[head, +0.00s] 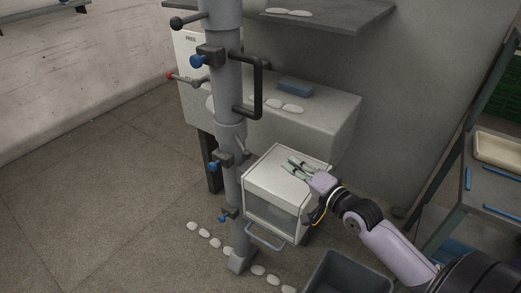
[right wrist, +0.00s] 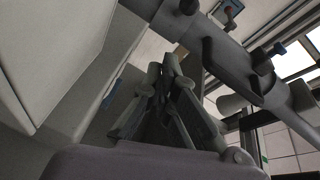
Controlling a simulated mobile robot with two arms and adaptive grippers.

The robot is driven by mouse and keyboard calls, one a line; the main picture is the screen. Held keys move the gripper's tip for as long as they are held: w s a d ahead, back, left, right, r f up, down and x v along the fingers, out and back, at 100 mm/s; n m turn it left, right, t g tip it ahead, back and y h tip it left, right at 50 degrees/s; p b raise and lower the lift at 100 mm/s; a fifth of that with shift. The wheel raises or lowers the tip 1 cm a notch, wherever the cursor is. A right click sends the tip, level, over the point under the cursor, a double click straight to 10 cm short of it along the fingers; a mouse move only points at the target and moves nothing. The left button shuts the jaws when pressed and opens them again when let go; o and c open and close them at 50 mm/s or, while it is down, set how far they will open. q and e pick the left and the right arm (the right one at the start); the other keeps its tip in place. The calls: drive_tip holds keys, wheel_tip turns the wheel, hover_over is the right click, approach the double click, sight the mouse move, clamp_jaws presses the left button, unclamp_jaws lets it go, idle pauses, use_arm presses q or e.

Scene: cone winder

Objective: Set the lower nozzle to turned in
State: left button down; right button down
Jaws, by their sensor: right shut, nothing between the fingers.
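A grey upright column (head: 229,125) carries blue-tipped fittings on dark clamps. One blue nozzle (head: 197,61) is high, another blue nozzle (head: 214,166) is lower, and a smaller blue-ended fitting (head: 223,217) sits near the foot. The two larger nozzles point left in the head view. My right gripper (head: 289,165) is shut and empty, in front of the top of a white box, to the right of the column and apart from it. Its fingers (right wrist: 168,68) also show in the right wrist view, with a grey tube with clamps (right wrist: 235,58) beyond. My left gripper is not in view.
The white box (head: 275,182) with a front handle stands close right of the column. A black handle (head: 261,88) juts from the column. A grey bin (head: 345,275) stands at the bottom, and a shelf rack (head: 485,185) at right. Left floor is clear.

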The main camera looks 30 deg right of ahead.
drive_tip(key=w+a+m+p, duration=0.1)
drive_tip(key=w+a, duration=0.3)
drive_tip(key=w, duration=0.6)
drive_tip(key=shift+a+m+p, duration=0.25)
drive_tip(key=shift+m+p, duration=0.15)
drive_tip(key=shift+p, duration=0.1)
drive_tip(key=shift+f, duration=0.1)
